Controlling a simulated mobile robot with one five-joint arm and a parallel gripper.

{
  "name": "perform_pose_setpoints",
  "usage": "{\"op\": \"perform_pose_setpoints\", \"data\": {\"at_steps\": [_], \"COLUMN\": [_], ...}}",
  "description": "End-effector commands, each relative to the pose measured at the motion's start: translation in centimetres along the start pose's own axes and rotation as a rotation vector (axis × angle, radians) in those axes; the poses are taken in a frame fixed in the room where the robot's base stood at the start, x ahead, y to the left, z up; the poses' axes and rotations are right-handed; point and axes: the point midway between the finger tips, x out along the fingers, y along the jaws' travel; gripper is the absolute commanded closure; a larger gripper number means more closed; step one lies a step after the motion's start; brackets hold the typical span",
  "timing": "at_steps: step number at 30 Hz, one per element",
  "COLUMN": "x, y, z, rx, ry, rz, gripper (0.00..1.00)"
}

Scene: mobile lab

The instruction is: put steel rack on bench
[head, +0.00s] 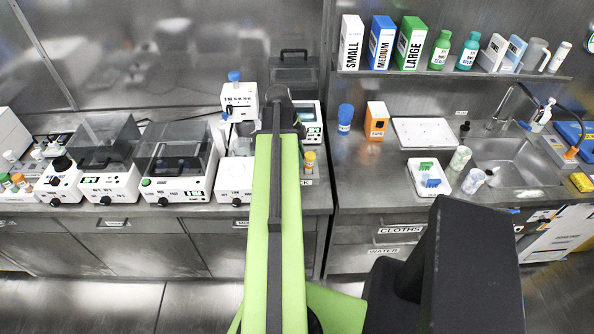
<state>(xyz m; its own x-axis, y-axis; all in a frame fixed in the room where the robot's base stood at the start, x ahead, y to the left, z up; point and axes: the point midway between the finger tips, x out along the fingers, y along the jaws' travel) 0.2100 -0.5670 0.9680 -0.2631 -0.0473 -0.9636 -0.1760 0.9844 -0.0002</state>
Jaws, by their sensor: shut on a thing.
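My green arm reaches forward over the left bench (325,190). The dark end of my gripper (282,112) shows at the far end of the arm, above the bench's right part. Its fingertips are hidden behind the arm. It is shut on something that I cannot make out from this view. I cannot pick out the steel rack for certain. A small vial with a yellow cap (310,160) shows just right of the arm, and what it stands in is mostly hidden.
Lidded machines (100,160) fill the left bench, and a white device with a blue top (240,100) stands beside my arm. Bare steel shows at the right bench's front left.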

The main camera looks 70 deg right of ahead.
Motion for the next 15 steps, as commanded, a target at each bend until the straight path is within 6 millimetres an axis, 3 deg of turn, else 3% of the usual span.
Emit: {"op": "perform_pose_setpoints", "data": {"at_steps": [3, 9, 15], "x": [0.6, 0.6, 3.7], "y": [-0.5, -0.5, -0.5], "z": [1.3, 1.6, 2.4], "rx": [-0.001, 0.001, 0.001], "ry": [0.001, 0.001, 0.001], "rz": [0.000, 0.001, 0.001], "gripper": [1.00, 1.00, 1.00]}}
